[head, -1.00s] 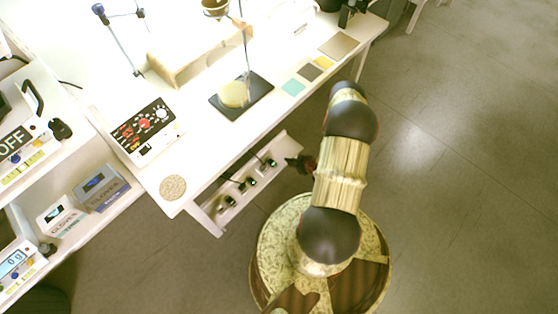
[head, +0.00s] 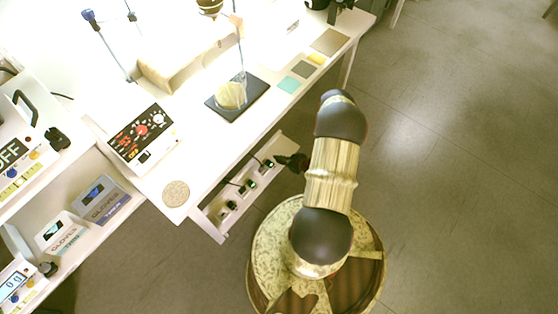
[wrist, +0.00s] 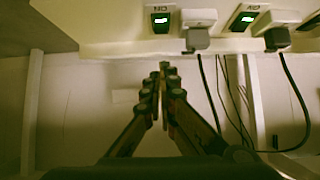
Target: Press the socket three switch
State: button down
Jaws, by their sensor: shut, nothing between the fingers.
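A white socket strip (head: 223,213) runs below the tabletop's front edge in the head view, with several dark plugs and small green-lit switches. In the wrist view the strip (wrist: 105,22) crosses the top. Two rocker switches show there, a left one (wrist: 160,18) and a right one (wrist: 243,17), both lit green and labelled ON upside down. Which one belongs to socket three I cannot tell. My gripper (wrist: 164,67) is shut and empty, its tips below the left switch in the picture, apparently apart from it. In the head view my gripper (head: 283,160) is small and dark near the strip's right end.
A grey plug (wrist: 198,38) sits beside the left switch and another plug (wrist: 277,38) beside the right one. Their black cables hang down right of my fingers. The white table (head: 204,150) overhangs the strip. Open floor (head: 450,170) lies to the right.

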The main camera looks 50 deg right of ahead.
jog(key=b, duration=0.3)
send_over(270, 163)
jog(key=f, duration=0.4)
jog(key=shift+s+d+f, duration=0.1)
jog(key=shift+s+f, duration=0.2)
jog(key=shift+s, duration=0.1)
jog(key=shift+w+f+b, duration=0.25)
jog(key=shift+f+b, duration=0.25)
jog(key=shift+f, duration=0.75)
jog(key=shift+w+f+b, duration=0.15)
jog(key=shift+f+b, duration=0.15)
jog(key=shift+f, duration=0.35)
